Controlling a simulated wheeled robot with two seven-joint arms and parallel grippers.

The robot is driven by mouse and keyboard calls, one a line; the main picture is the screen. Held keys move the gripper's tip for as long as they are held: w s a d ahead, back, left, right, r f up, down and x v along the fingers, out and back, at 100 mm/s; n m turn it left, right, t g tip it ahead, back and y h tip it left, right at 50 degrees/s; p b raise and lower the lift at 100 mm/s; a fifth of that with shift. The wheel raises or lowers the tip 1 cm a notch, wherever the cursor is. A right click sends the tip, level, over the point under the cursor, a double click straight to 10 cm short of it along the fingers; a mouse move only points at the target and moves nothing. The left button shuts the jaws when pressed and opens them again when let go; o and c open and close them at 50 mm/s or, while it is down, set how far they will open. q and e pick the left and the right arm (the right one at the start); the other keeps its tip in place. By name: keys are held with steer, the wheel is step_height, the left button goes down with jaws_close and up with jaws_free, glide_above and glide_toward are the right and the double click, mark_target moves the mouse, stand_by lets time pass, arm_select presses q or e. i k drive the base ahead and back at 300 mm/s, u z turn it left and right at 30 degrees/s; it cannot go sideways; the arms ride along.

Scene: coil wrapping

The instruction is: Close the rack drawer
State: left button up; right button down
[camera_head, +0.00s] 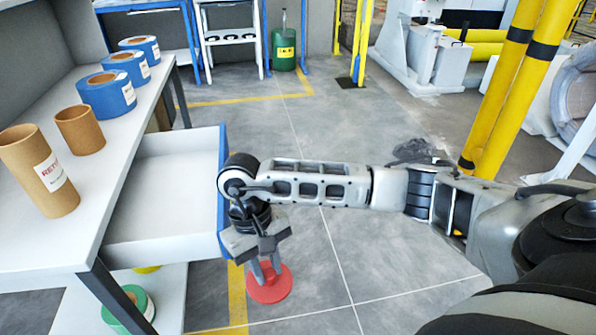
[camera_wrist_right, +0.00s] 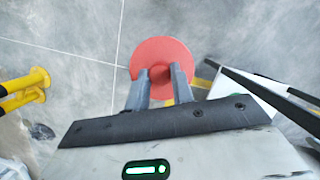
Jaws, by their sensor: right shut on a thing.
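The rack drawer (camera_head: 168,225) is pulled out from under the white rack top. It has a white inside that looks empty and a blue front panel (camera_head: 223,185). My right gripper (camera_head: 265,270) hangs just outside the drawer front, pointing down. It is shut on a round red disc (camera_head: 270,288) and holds it by a raised middle part. In the right wrist view the disc (camera_wrist_right: 160,52) shows beyond the two fingers, with the floor behind it. I cannot tell whether my right arm touches the drawer front. My left gripper is not in view.
Several blue-banded rolls (camera_head: 107,93) and two brown cardboard tubes (camera_head: 36,170) stand on the rack top (camera_head: 130,130). A green roll (camera_head: 128,308) lies on the lower shelf. Yellow posts (camera_head: 510,85) stand at the right. The floor (camera_head: 320,250) beyond the drawer is mostly clear.

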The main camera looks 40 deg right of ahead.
mark_target(169, 207)
steer(key=z, duration=2.05)
steer(key=i, duration=2.25)
steer(key=u, duration=3)
